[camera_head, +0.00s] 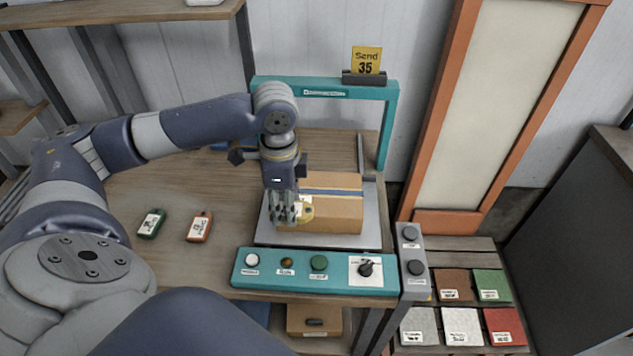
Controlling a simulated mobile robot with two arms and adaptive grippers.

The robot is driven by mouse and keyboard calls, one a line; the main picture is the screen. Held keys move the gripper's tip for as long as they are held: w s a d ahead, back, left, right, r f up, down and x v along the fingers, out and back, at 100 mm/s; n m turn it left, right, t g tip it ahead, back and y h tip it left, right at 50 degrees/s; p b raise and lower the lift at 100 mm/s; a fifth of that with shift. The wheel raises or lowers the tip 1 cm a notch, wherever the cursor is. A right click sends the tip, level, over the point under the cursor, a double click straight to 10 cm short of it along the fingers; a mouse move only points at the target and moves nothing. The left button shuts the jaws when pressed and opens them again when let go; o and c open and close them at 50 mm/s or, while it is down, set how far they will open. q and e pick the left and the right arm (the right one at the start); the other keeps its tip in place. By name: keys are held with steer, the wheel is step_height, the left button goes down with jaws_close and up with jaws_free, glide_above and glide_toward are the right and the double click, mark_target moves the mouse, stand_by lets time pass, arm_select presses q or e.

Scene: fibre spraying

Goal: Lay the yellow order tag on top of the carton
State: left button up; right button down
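The brown carton (335,213), with a blue band across it, rests on a grey metal plate (376,220) under a teal frame. My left gripper (286,217) points down at the carton's left end and hides part of it. A small yellow tag (307,207) with a pale label shows just right of the fingers, against the carton. The fingers partly cover it. I cannot tell whether they grip it or whether it rests on the carton. The finger gap is too small to judge. My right gripper is not in view.
A green tag (152,223) and an orange tag (200,227) lie on the wooden table at left. A teal control panel (335,277) with buttons and a knob runs along the front. The teal frame (391,120) carries a yellow "Send 35" sign (366,60).

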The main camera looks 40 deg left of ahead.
arm_select(q)
steer(key=p, duration=0.3)
glide_above(315, 192)
steer(key=shift+f, duration=0.5)
steer(key=shift+w+f, duration=0.1)
steer(key=shift+f, duration=0.35)
step_height(315, 192, down, 2)
steer(key=shift+f+p, duration=0.1)
steer(key=shift+p, duration=0.4)
steer(key=shift+f, duration=0.3)
steer(key=shift+f, duration=0.1)
steer(key=o, duration=0.8)
steer(key=shift+o, duration=0.3)
